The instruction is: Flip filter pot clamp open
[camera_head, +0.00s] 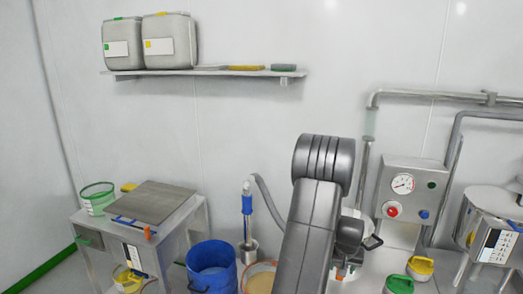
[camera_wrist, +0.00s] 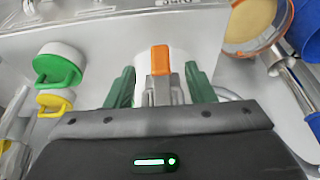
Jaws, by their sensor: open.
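In the wrist view, a clamp lever with an orange tip (camera_wrist: 160,60) and a grey metal body (camera_wrist: 162,92) stands upright. A white rounded body (camera_wrist: 142,88), seemingly the filter pot, shows in part behind it. My gripper (camera_wrist: 159,80) is open, with one green finger on each side of the clamp and a visible gap to the lever. I cannot tell whether the fingers touch anything lower down, where the gripper body hides the view. In the head view my arm covers most of this place.
In the wrist view, green-lidded (camera_wrist: 60,63) and yellow-lidded (camera_wrist: 55,102) containers stand left; an orange-rimmed sieve (camera_wrist: 250,22) lies upper right. In the head view, a blue bucket (camera_head: 211,270) stands left of my arm, and a gauge panel (camera_head: 410,191) is right.

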